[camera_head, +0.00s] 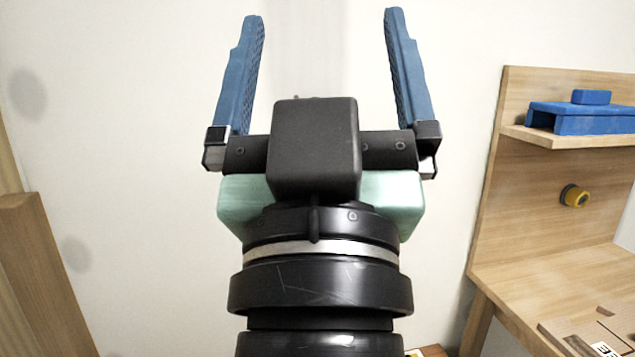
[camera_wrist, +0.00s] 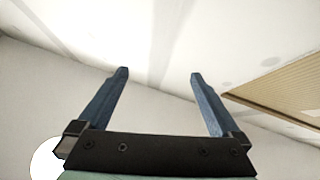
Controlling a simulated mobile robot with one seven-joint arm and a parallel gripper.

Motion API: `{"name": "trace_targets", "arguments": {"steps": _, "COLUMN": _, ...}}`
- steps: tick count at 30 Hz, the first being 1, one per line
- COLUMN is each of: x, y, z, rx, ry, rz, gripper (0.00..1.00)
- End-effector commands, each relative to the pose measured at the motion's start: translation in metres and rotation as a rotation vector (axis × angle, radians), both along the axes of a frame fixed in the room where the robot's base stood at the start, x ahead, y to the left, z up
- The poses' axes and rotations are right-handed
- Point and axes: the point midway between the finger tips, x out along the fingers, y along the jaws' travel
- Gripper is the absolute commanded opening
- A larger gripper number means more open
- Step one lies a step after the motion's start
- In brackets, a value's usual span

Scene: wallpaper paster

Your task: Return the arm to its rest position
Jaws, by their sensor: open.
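My gripper (camera_head: 325,20) is raised in the middle of the head view, its two blue fingers pointing up and spread wide apart. Nothing is between the fingers. In the wrist view my gripper (camera_wrist: 158,75) is also open and empty, with a pale wall and ceiling beyond it. My arm rises from the bottom of the head view and hides part of the wall behind it.
A wooden workbench (camera_head: 560,270) with a back panel stands at the right. Its shelf (camera_head: 520,135) bears a blue object (camera_head: 585,118). A yellow and black round item (camera_head: 574,196) is on the panel. Wooden boards (camera_head: 40,270) stand at the left edge. The pale wall (camera_head: 140,100) around the gripper is clear.

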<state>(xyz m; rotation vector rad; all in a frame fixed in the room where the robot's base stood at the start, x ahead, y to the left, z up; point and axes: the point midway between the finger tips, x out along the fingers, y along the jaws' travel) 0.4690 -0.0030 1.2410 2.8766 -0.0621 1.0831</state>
Motion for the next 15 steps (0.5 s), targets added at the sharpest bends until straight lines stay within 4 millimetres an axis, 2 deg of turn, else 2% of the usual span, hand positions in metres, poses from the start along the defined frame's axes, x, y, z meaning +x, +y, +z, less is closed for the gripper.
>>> {"name": "trace_targets", "arguments": {"steps": 1, "x": -0.032, "y": 0.003, "z": 0.017, "rx": 0.039, "ry": -0.097, "rz": 0.056, "gripper": 1.0}}
{"name": "trace_targets", "arguments": {"steps": 2, "x": -0.037, "y": 0.003, "z": 0.033, "rx": 0.051, "ry": -0.114, "rz": 0.073, "gripper": 1.0}}
{"name": "trace_targets", "arguments": {"steps": 3, "x": -0.032, "y": 0.003, "z": 0.051, "rx": 0.048, "ry": -0.1, "rz": 0.068, "gripper": 1.0}}
{"name": "trace_targets", "arguments": {"steps": 15, "x": -0.03, "y": 0.004, "z": 0.171, "rx": 0.045, "ry": -0.094, "rz": 0.065, "gripper": 1.0}}
